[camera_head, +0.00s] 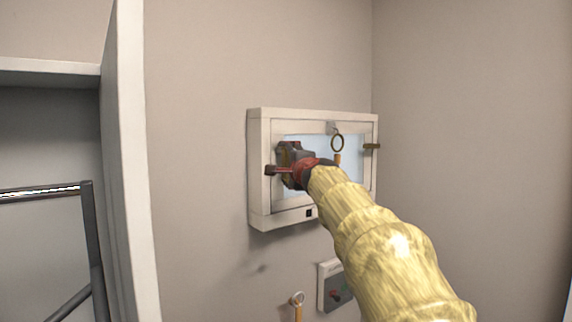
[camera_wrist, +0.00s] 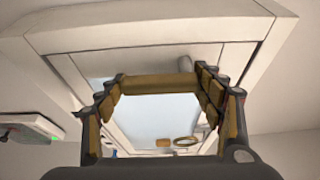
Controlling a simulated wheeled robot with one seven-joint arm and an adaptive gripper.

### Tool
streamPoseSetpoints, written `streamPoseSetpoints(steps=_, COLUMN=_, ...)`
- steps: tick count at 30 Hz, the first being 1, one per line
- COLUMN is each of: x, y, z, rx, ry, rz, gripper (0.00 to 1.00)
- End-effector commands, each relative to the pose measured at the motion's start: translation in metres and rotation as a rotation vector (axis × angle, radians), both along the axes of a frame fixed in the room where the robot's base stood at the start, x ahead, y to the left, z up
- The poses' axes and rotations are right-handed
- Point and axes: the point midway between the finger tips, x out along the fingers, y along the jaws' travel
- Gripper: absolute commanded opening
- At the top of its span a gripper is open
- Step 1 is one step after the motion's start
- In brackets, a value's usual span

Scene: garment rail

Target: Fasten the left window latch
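The white-framed window (camera_head: 258,190) is on the wall; its frame (camera_wrist: 140,28) also fills the upper wrist view. The left latch (camera_head: 270,170) appears as a dark reddish bar at the left side of the frame, partly hidden by my gripper. My gripper (camera_head: 290,158) is in front of the window's left part, close to this latch. In the wrist view its fingers (camera_wrist: 158,92) stand wide apart. A brass-coloured bar (camera_wrist: 158,83) spans the gap near the fingertips; I cannot tell whether they touch it.
A brass right latch (camera_head: 371,146) lies level across the right frame. A white cabinet (camera_head: 130,160) and dark rail (camera_head: 92,240) stand left.

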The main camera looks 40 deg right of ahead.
Motion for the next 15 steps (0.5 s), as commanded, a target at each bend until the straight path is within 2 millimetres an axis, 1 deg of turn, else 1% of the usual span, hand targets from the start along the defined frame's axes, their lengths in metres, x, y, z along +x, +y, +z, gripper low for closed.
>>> streamPoseSetpoints(steps=1, x=0.0003, y=0.0001, z=-0.0004, rx=0.000, ry=0.001, rz=0.000, gripper=0.71)
streamPoseSetpoints(steps=9, x=0.0000, y=-0.0002, z=0.0000, rx=-0.002, ry=0.001, rz=-0.001, gripper=0.86)
streamPoseSetpoints(steps=15, x=-0.0001, y=-0.0003, z=0.0001, rx=-0.002, ry=0.000, rz=-0.001, gripper=0.86)
